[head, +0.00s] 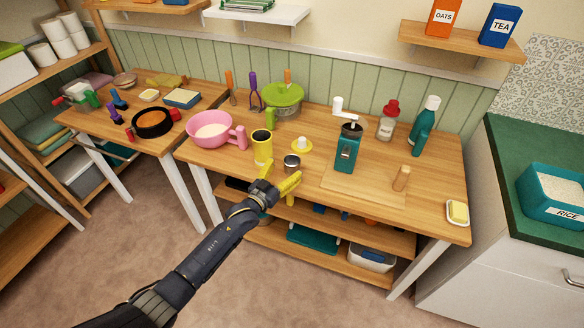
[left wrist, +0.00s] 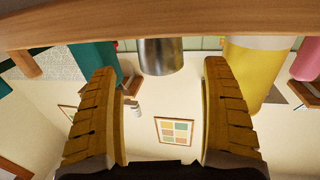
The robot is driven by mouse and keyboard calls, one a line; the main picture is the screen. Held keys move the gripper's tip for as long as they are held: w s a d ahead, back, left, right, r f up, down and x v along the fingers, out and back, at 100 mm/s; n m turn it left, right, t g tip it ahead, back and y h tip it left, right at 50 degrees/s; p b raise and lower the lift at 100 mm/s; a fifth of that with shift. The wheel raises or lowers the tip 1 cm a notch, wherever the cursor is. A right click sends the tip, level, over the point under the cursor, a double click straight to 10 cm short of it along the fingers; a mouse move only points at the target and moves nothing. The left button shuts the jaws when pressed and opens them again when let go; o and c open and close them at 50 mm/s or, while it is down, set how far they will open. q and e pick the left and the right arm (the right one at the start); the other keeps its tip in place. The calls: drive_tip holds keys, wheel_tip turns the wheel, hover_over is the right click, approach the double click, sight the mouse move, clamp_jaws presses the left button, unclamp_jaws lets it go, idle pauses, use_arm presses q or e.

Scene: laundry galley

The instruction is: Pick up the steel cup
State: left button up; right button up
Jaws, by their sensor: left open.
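The steel cup (head: 291,163) is a small, short, shiny metal cup standing near the front edge of the wooden table (head: 335,205). It also shows in the left wrist view (left wrist: 160,57), where the picture is upside down, in line with the gap between my fingers and beyond their tips. My left gripper (head: 282,176) has yellow fingers and is open and empty, at the table's front edge, just short of the cup. The fingers also show in the left wrist view (left wrist: 160,66), one to each side of the gap. My right gripper is in neither view.
A tall yellow container (head: 262,148) stands close to the left of the cup. A teal grinder (head: 346,155) stands to the right, and a pink bowl (head: 209,135) further left. The table's front right is mostly clear.

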sight(292, 160)
use_arm(q)
drive_tip(key=shift+x, duration=2.75)
drive_tip(key=shift+r, duration=0.1)
drive_tip(key=shift+c, duration=0.4)
drive_tip(key=shift+a, duration=0.1)
drive_tip(key=c, duration=1.2)
drive_tip(key=shift+r, duration=0.15)
drive_tip(key=shift+c, duration=0.2)
wheel_tip(292, 160, up, 20)
